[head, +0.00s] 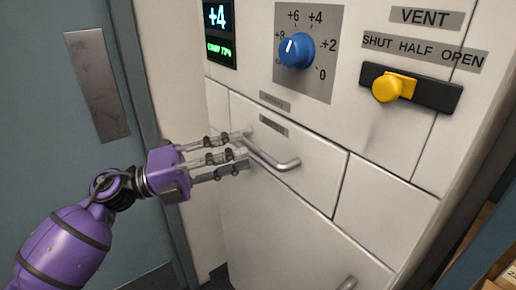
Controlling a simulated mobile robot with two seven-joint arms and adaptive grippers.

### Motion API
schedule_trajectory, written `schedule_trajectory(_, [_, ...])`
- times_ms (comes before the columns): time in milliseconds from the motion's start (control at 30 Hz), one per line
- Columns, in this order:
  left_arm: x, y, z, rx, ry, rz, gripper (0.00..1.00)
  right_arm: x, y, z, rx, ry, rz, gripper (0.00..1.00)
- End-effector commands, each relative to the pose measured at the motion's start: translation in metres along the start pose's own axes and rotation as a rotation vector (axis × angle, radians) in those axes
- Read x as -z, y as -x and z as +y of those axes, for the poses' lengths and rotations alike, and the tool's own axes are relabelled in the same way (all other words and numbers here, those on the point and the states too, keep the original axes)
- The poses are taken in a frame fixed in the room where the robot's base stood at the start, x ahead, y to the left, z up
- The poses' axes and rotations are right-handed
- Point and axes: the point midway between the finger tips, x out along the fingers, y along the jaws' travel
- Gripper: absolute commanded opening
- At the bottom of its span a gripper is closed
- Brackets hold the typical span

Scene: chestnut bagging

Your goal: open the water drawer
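The drawer front (315,181) is a pale panel in the white cabinet, with a small label too blurred to read, so I cannot confirm it is the water drawer. Its metal bar handle (278,163) slants down to the right. My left gripper (246,148), on a purple arm, comes in from the left. Its grey fingers are apart, with their tips at the left end of the handle. I cannot tell whether they touch it. The drawer looks closed, flush with the panels around it. My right gripper is out of view.
Above are a blue dial (296,50), a lit display (219,33) and a yellow vent slider (392,87). Another handle (347,284) shows low on the cabinet. A blue-grey door (50,150) stands at left. Shelves with boxes are at lower right.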

Motion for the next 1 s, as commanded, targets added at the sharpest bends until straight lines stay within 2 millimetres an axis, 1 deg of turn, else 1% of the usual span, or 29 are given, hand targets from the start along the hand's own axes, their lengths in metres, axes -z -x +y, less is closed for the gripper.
schedule_trajectory(33, [0.000,-0.010,-0.004,0.004,-0.002,0.001,0.31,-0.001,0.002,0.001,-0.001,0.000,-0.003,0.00])
schedule_trajectory(100, [0.000,-0.021,-0.003,0.004,-0.002,0.001,0.31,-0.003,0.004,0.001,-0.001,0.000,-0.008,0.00])
schedule_trajectory(200, [-0.001,-0.034,-0.003,0.003,-0.001,0.000,0.31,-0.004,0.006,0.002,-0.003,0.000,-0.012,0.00])
schedule_trajectory(300, [-0.001,-0.043,-0.002,0.004,0.000,-0.002,0.31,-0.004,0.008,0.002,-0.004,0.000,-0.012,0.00])
schedule_trajectory(400, [-0.001,-0.047,-0.001,0.002,-0.001,-0.002,0.31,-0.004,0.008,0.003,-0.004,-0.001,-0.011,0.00])
schedule_trajectory(633, [-0.001,-0.047,0.000,0.002,0.000,-0.002,0.31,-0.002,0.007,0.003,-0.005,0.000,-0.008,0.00])
schedule_trajectory(667, [-0.001,-0.047,0.000,0.002,0.000,-0.002,0.28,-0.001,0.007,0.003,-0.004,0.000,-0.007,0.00])
schedule_trajectory(867, [-0.001,-0.047,-0.001,0.002,0.000,-0.003,0.02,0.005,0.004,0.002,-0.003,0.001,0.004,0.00])
schedule_trajectory(900, [-0.001,-0.047,-0.001,0.002,0.000,-0.002,0.00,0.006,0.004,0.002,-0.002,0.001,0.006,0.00])
schedule_trajectory(1000, [-0.001,-0.047,-0.001,0.002,0.000,-0.003,0.00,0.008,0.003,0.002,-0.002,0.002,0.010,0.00])
